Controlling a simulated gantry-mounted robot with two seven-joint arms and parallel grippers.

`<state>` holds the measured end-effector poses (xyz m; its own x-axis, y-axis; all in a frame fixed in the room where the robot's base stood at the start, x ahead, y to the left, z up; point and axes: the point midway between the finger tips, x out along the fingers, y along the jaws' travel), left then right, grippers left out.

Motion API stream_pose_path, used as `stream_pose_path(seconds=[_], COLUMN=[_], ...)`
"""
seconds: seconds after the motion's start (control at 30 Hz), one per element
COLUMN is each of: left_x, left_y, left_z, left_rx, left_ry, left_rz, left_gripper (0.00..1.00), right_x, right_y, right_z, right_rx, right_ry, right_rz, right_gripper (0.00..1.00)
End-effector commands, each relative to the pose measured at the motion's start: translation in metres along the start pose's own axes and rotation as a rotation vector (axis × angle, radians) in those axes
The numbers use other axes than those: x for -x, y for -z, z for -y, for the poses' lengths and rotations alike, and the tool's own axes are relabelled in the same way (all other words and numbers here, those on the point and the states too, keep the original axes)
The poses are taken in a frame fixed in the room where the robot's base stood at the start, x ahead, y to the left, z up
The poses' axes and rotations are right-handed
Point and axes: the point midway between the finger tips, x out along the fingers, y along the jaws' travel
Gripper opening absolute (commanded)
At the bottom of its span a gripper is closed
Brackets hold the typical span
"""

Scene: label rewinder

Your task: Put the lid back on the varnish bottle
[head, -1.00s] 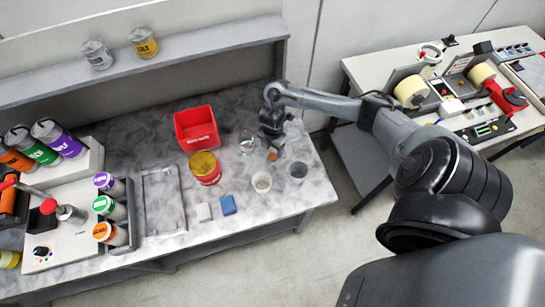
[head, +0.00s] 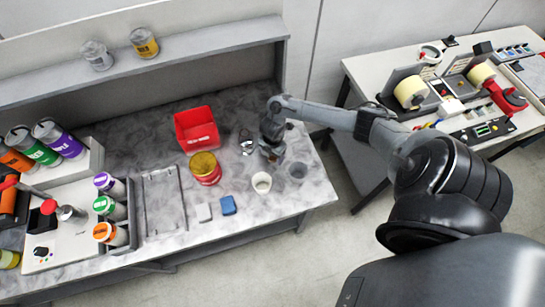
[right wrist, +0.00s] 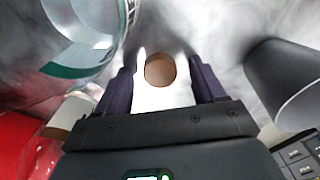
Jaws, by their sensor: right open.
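A small round brown piece (right wrist: 160,70), likely the lid, lies on the bench between the fingers of my right gripper (right wrist: 164,84) in the right wrist view. The fingers are open and spread to either side of it; contact cannot be told. In the head view my right gripper (head: 272,154) covers the brown piece. A clear glass vessel (head: 246,146), likely the varnish bottle, stands just left of the gripper. What looks like its glass wall with a teal band (right wrist: 90,35) shows large at upper left in the right wrist view. My left gripper is not in view.
A grey cup (head: 297,172) stands close right of the gripper, also in the right wrist view (right wrist: 285,80). A white cup (head: 262,183), a red bin (head: 197,129) and a red-yellow can (head: 205,169) are nearby. Grey and blue blocks (head: 228,205) lie toward the front edge.

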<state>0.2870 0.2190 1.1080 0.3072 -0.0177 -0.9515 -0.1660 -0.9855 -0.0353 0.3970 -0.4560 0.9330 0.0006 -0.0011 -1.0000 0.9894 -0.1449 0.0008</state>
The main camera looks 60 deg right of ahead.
Motion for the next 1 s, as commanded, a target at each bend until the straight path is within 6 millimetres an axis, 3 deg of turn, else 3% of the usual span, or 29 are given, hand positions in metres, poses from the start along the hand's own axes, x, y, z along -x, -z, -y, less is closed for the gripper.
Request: stream_pose_path(seconds=[0.1,0.5,0.83,1.0], left_x=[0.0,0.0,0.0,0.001], left_y=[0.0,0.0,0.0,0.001], left_z=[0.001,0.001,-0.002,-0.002], left_rx=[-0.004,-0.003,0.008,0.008], left_ry=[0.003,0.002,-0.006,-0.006], left_rz=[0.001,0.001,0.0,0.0], left_gripper=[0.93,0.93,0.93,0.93], right_x=[0.0,0.0,0.003,0.014], right_y=[0.0,0.0,0.0,0.0], right_z=[0.0,0.0,0.0,-0.001], right_rx=[0.0,0.0,0.0,0.001], right_ry=[0.0,0.0,0.0,-0.002], right_rz=[0.0,0.0,0.0,0.0], right_gripper=[0.68,0.1,0.1,0.1])
